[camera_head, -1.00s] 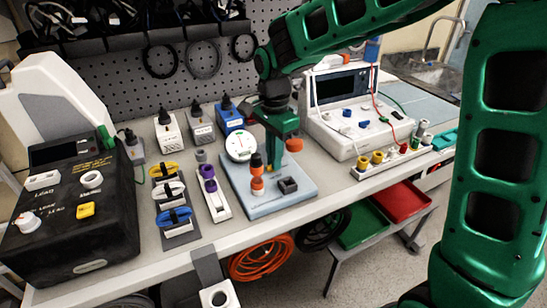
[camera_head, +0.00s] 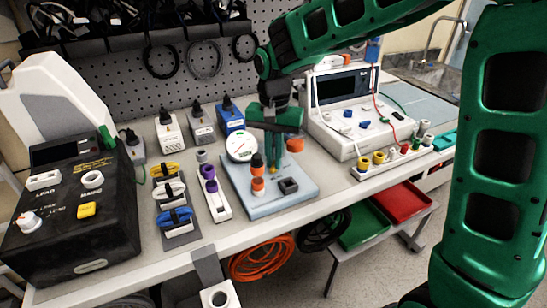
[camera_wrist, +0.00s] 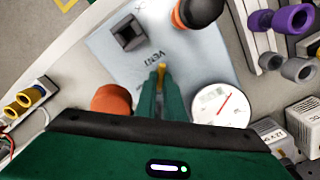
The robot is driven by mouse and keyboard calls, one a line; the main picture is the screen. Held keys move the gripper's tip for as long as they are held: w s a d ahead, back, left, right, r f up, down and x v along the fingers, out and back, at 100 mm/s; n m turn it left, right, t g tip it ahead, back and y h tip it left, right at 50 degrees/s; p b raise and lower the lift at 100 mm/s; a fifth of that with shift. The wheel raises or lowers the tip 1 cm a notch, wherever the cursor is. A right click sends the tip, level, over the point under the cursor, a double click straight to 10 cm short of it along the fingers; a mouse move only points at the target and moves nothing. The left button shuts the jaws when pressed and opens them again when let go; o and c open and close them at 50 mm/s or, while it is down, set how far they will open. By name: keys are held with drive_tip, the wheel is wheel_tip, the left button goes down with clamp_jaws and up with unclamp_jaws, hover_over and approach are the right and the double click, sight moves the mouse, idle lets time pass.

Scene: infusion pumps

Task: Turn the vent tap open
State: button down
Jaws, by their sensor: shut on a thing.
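The vent tap (camera_wrist: 161,70), a small yellow lever, stands on the light blue board (camera_wrist: 205,50) beside the printed word VENT. In the wrist view my gripper (camera_wrist: 160,80) points down at it, with its two green fingers closed on the lever from both sides. The fingers hide most of the tap's body. In the head view my gripper (camera_head: 273,165) reaches down to the middle of the board, between the round dial gauge (camera_head: 240,146) and the orange knob (camera_head: 295,145). The tap's yellow shows only faintly at the fingertips there.
An orange and black fitting (camera_head: 257,175) and a black square socket (camera_head: 288,186) stand on the board close in front of my gripper. A white bench instrument (camera_head: 345,110) stands to the right. A white strip with purple fittings (camera_head: 211,185) lies to the left.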

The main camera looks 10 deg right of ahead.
drive_tip(key=shift+w, duration=0.15)
idle(0.3)
drive_tip(key=c, duration=1.9)
unclamp_jaws()
drive_tip(key=shift+o, duration=0.2)
drive_tip(key=shift+r, duration=3.95)
